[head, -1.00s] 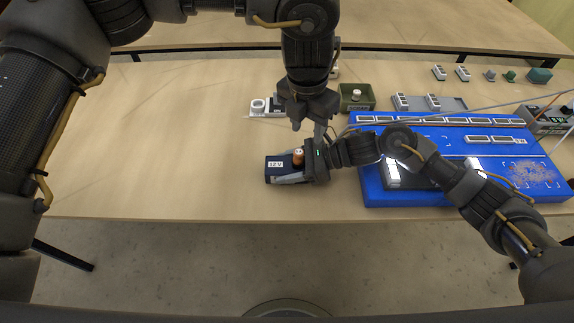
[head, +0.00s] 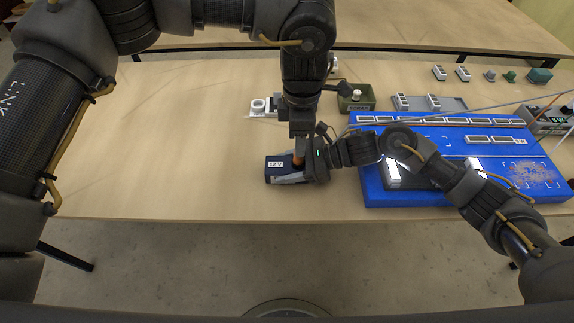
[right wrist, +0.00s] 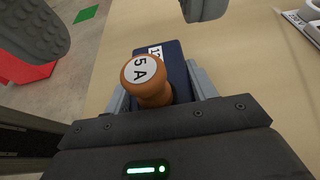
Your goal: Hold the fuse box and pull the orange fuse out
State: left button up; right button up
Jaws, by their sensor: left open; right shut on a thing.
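The fuse box (head: 274,164) is a small dark block with a white "12 V" label, on the wooden table; it also shows in the right wrist view (right wrist: 180,66). The orange fuse (right wrist: 147,80), its round white top marked "5 A", stands up from the box. In the head view the fuse (head: 298,160) is partly hidden by my left gripper. My right gripper (head: 288,178) is shut on the fuse box from the right, a finger along each side.
A blue board (head: 400,195) with white parts lies to the right. Behind it are a green bin (head: 357,103), a grey tray (head: 452,104) and small parts. A white device (head: 259,107) lies behind the grippers. The table's left side is clear.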

pick_arm(q)
jog(key=shift+f, duration=2.6)
grip_shut()
jog(key=shift+r, duration=0.25)
jog(key=shift+r, duration=1.1)
jog(key=shift+r, duration=2.5)
